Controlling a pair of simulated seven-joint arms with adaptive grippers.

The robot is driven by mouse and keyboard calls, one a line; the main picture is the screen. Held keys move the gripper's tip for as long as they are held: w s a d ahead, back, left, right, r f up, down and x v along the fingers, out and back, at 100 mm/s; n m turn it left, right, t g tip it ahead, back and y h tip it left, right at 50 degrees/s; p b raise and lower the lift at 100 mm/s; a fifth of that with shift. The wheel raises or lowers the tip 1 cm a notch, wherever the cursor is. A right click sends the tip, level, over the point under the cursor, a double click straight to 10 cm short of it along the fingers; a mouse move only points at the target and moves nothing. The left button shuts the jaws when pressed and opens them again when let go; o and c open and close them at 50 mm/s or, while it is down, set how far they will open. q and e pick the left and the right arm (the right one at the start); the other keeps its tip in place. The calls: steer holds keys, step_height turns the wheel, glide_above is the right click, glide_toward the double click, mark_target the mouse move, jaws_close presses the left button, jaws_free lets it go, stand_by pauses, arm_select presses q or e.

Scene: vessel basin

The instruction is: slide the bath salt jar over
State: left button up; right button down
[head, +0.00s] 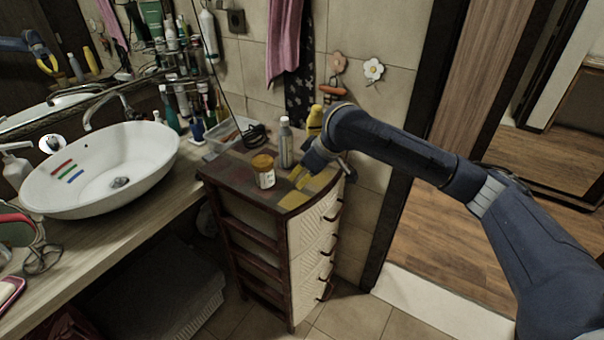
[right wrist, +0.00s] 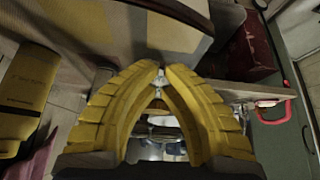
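The jar (head: 265,180) with an orange-brown lid and pale label stands upright on top of the small dark-wood cabinet (head: 240,183), near its front edge. My right gripper (head: 299,179) has yellow fingers and is low over the cabinet top, just right of the jar. A small gap shows between them in the head view. In the right wrist view the fingertips (right wrist: 162,68) come together with nothing seen between them. My left gripper is not directly in view.
A grey bottle (head: 285,145) stands behind the jar, and a yellow bottle (head: 315,119) behind my right gripper. A clear tray (head: 226,138) sits at the back left. Yellowish patches (head: 290,201) mark the cabinet's front right. The white basin (head: 105,166) is left.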

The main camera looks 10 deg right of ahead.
mark_target(286, 193)
steer(key=x, duration=0.6)
steer(key=shift+f, duration=0.15)
steer(key=shift+w+a, duration=0.75)
steer(key=shift+a, duration=0.05)
steer(key=shift+w+a, duration=0.55)
steer(key=shift+w, duration=0.1)
